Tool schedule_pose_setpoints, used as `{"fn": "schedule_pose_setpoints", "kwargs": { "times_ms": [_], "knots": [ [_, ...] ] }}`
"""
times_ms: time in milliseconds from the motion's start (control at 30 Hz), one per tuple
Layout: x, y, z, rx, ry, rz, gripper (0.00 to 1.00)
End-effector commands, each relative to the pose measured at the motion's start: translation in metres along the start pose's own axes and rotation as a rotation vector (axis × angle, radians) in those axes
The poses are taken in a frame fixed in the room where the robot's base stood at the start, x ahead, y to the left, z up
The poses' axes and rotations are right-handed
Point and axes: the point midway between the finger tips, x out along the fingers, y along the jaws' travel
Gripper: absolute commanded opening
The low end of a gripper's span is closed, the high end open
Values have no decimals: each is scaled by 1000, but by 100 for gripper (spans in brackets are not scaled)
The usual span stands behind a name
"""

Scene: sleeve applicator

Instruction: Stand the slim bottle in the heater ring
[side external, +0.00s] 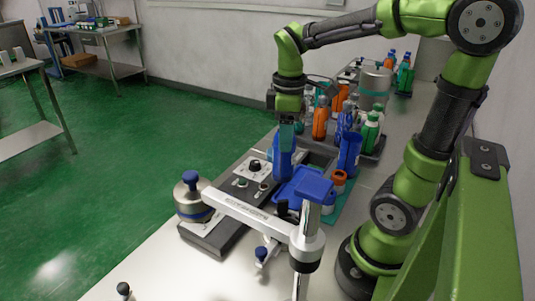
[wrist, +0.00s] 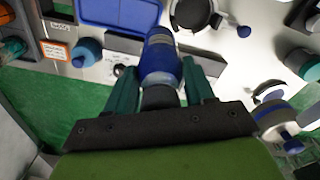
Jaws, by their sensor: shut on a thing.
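My gripper (side external: 290,128) is shut on a slim blue bottle (side external: 283,160) and holds it below the wrist, roughly upright, behind the control box. In the wrist view, the teal fingers of my gripper (wrist: 161,92) stand on both sides of the blue bottle (wrist: 160,60), near its dark end. A dark round ring-shaped part (wrist: 175,22) shows beyond the bottle at the top of the wrist view. I cannot tell for sure that it is the heater ring. In the side view no ring is clearly visible. Whether the bottle's bottom touches anything is hidden.
A white arm on a post (side external: 305,245) crosses in front of the control box (side external: 215,233). A metal pot with a blue knob (side external: 190,200) stands at its left end. A blue tray (side external: 288,188) and several bottles crowd the right and back. The front table is mostly clear.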

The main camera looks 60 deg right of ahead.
Motion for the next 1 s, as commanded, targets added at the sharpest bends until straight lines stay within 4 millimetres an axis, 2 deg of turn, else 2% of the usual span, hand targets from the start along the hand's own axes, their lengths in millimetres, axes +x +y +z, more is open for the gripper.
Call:
{"fn": "schedule_pose_setpoints", "kwargs": {
  "times_ms": [33, 100, 200, 300, 633, 1000],
  "knots": [
    [-1, -18, -3, -69, 5, 1, 0],
    [0, -38, -3, -148, 6, -1, 0],
    [3, -61, 1, -241, 3, -6, 0],
    [8, -74, 8, -301, -8, -13, 0],
    [31, -76, 13, -317, -23, -23, 0],
    [34, -76, 13, -316, -21, -21, 0]
  ]
}}
